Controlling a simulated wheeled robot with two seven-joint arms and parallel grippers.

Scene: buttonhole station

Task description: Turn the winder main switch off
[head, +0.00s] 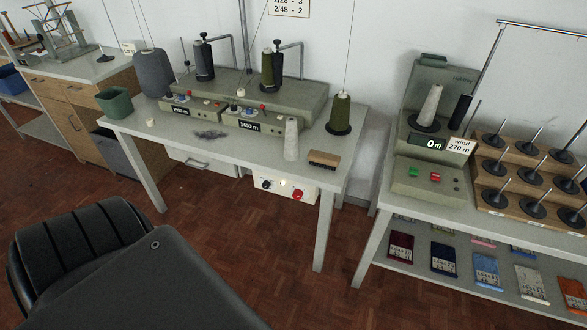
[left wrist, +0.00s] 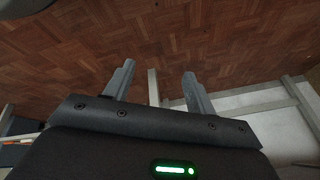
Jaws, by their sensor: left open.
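A pale control box (head: 284,190) hangs under the front edge of the middle table. It has a dark knob (head: 266,184) on its left part and a red round knob (head: 298,195) on its right part. Its markings are too small to read, so I cannot tell the switch position. Above it on the table stands the grey-green two-head winder (head: 250,105) with dark displays, one reading 1400 m. My left gripper (left wrist: 158,82) is open and empty in the left wrist view, over the floor, with pale table parts beyond. Neither gripper shows in the head view.
The middle table (head: 140,128) carries a green bin (head: 114,102), thread cones and a brush (head: 324,159). At right, another table holds a machine (head: 428,178) reading 0 m and a spindle rack (head: 530,190). Parquet floor (head: 225,225) lies clear before the middle table.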

